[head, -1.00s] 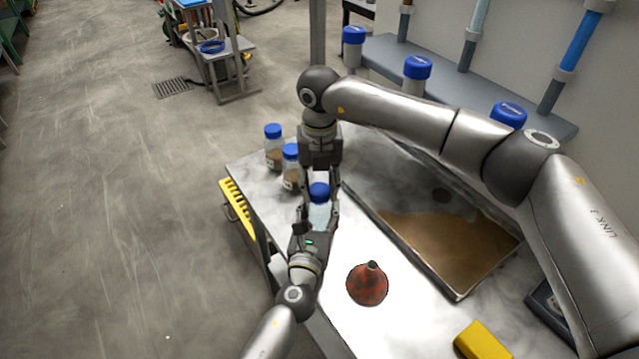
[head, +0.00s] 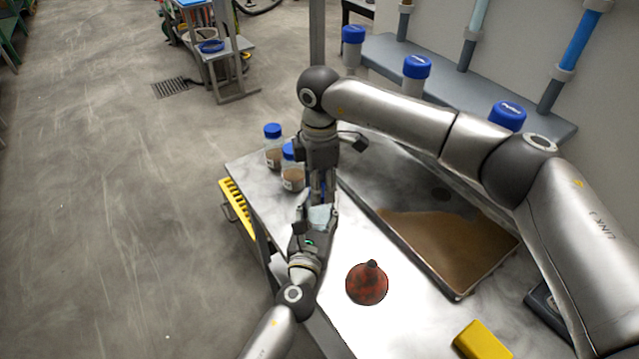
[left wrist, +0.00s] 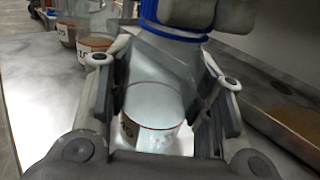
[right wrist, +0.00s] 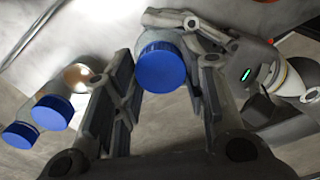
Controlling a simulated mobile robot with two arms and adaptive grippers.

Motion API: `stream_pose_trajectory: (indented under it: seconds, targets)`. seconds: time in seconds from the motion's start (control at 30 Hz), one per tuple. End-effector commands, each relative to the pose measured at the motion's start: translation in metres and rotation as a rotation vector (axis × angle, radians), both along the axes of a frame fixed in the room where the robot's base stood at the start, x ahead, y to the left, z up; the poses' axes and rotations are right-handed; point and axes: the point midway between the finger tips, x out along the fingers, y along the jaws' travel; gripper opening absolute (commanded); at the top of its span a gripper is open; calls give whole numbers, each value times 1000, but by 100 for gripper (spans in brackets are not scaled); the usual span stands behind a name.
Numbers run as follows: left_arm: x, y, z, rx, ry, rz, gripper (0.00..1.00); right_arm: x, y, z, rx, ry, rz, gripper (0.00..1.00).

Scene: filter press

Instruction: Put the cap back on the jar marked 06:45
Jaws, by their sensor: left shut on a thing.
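My left gripper (head: 319,222) is shut on a clear jar (left wrist: 152,112) with a white label and a red line; the label's writing is too blurred to read. A blue cap (right wrist: 161,68) is at the top of this jar; whether it is fully seated I cannot tell. My right gripper (right wrist: 160,82) is open, above the jar, with its fingers on either side of the cap. In the head view the cap is mostly hidden behind the right gripper.
Two blue-capped jars with brown contents (head: 273,146) (head: 292,178) stand at the table's left edge. A tray of brown material (head: 455,290) lies to the right. A red funnel (head: 366,285) and a yellow block (head: 482,341) are nearer. More blue-capped containers (head: 416,68) stand behind.

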Motion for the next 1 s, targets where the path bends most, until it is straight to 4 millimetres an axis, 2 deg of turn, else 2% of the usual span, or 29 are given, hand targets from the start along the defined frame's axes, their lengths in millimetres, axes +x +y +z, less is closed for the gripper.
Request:
stream_pose_trajectory:
  seconds: [0.03, 0.13, 0.47, 0.57, 0.8, 1.0]
  targets:
    - [-1, 0, -1, 0, 2, -1, 0, 1, 0, 1, 1, -3, -1, 48]
    - [0, 0, -1, 0, 2, -1, 0, 1, 0, 1, 0, -2, 0, 60]
    - [0, 0, -1, 0, 2, 0, 0, 0, 0, 1, -1, 0, 2, 60]
    - [0, 0, -1, 0, 2, 0, 0, 0, 0, 8, -1, -1, 3, 60]
    - [0, 0, -1, 0, 1, 0, 0, 1, 0, 39, -1, -2, 3, 60]
    - [0, 0, -1, 0, 1, 1, 0, 0, 0, 45, -1, 1, 3, 60]
